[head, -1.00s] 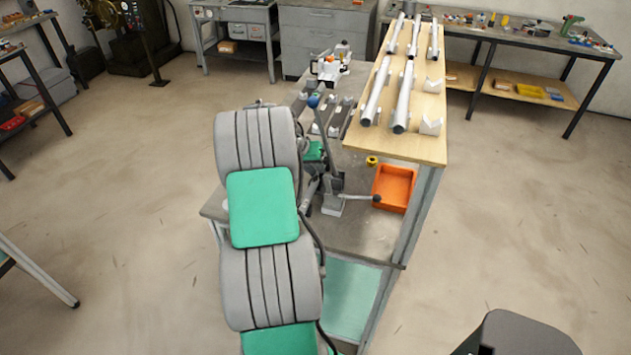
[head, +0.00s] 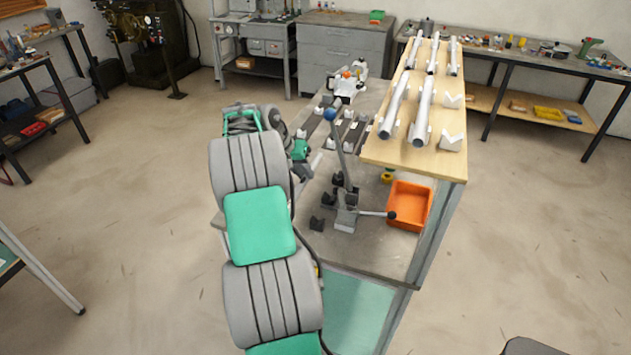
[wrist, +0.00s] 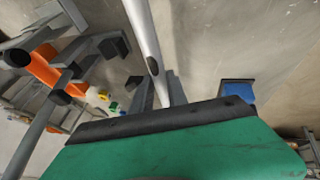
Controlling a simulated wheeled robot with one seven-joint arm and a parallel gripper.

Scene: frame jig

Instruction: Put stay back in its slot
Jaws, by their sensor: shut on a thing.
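My gripper (wrist: 162,92) is shut on a pale grey tube, the stay (wrist: 146,40), in the wrist view. The tube runs from between the fingers to the top edge of that view, its dark open end near the fingers. In the head view my arm hides most of the gripper and the held stay. Several similar tubes (head: 423,115) lie side by side on a wooden shelf top (head: 397,154). At its right, a white V-block (head: 451,142) and another behind it (head: 453,101) stand with nothing lying on them.
A lever clamp (head: 346,200) with a blue knob stands on the grey bench, left of an orange bin (head: 409,206). Small black blocks (head: 317,224) stand near the clamp. An orange-and-white device (head: 347,82) sits at the bench's back.

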